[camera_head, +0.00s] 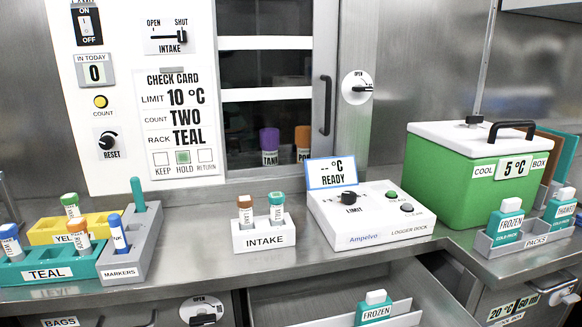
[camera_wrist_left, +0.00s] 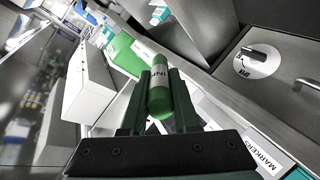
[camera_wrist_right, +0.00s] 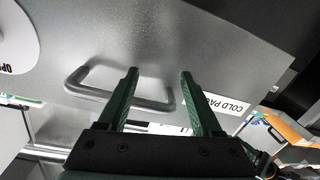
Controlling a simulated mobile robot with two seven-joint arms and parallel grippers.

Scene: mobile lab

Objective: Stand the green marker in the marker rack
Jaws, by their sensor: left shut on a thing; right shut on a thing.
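The green marker (camera_wrist_left: 159,98) is between the fingers of my left gripper (camera_wrist_left: 158,92) in the left wrist view; a white label band shows on it. The grey marker rack (camera_head: 148,246) stands on the bench at the left in the head view. A teal marker (camera_head: 138,196) and a blue marker (camera_head: 118,234) stand in it. The rack's MARKERS label (camera_wrist_left: 266,163) shows at the lower right of the left wrist view, apart from the held marker. My right gripper (camera_wrist_right: 158,75) is shut on a metal bar handle (camera_wrist_right: 92,76) in the right wrist view. Neither gripper shows in the head view.
A teal tube rack (camera_head: 48,275) and a yellow rack (camera_head: 72,232) adjoin the marker rack. The intake block (camera_head: 263,238), logger dock (camera_head: 372,212) and green cool box (camera_head: 455,185) stand farther right. An open drawer (camera_head: 320,300) juts out below the bench.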

